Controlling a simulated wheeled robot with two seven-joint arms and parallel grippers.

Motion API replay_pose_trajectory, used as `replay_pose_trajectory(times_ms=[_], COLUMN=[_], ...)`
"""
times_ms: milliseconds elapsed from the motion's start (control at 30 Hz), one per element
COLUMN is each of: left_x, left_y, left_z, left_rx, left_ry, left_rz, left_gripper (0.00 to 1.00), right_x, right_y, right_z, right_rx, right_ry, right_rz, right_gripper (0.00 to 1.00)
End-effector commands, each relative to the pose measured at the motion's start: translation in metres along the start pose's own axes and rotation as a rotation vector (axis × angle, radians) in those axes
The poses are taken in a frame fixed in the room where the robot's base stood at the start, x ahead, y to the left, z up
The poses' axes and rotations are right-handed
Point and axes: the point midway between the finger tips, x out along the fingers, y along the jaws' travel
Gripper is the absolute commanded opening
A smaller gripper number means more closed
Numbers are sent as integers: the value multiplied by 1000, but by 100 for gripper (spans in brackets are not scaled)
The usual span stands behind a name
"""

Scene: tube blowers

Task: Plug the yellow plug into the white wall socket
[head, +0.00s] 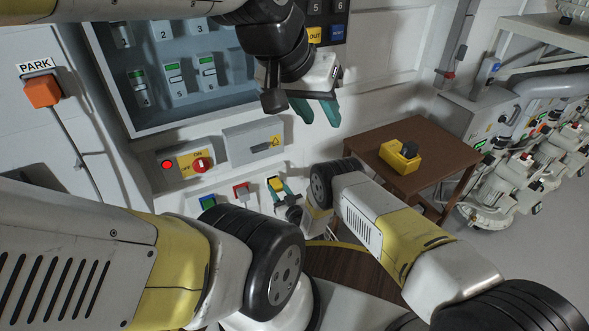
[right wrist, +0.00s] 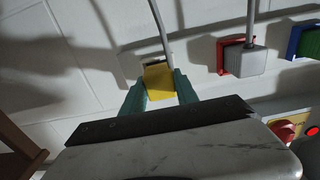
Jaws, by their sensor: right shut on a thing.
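The yellow plug (head: 276,184) is at the wall, low in the middle of the head view. In the right wrist view the yellow plug (right wrist: 159,79) sits between the green fingers of my right gripper (right wrist: 160,88), with a grey cable rising from it. That gripper is shut on the plug; it also shows in the head view (head: 279,190). A pale patch of wall, perhaps the white socket, lies right behind the plug. The plug hides most of it, and I cannot tell whether the plug is in it. My left gripper (head: 317,114) is open and empty, higher up before the wall.
A red socket (head: 240,191) and a blue-green one (head: 207,201) are left of the plug. Above are a red-knob switch (head: 201,165) and a grey cabinet (head: 130,112). A brown table (head: 372,139) with a yellow-black device (head: 400,155) stands right. An orange plug (head: 42,92) hangs under PARK.

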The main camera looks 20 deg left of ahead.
Motion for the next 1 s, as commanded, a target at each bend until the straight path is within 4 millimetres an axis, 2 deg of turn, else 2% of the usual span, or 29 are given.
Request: replay_pose_trajectory(times_ms=[1000], left_x=[0], left_y=[0], left_z=[0], left_rx=[0], left_ry=[0], left_rz=[0], left_gripper=[36], right_x=[9], right_y=[0], right_z=[0], right_rx=[1], right_ry=[1], right_rz=[0], right_gripper=[0])
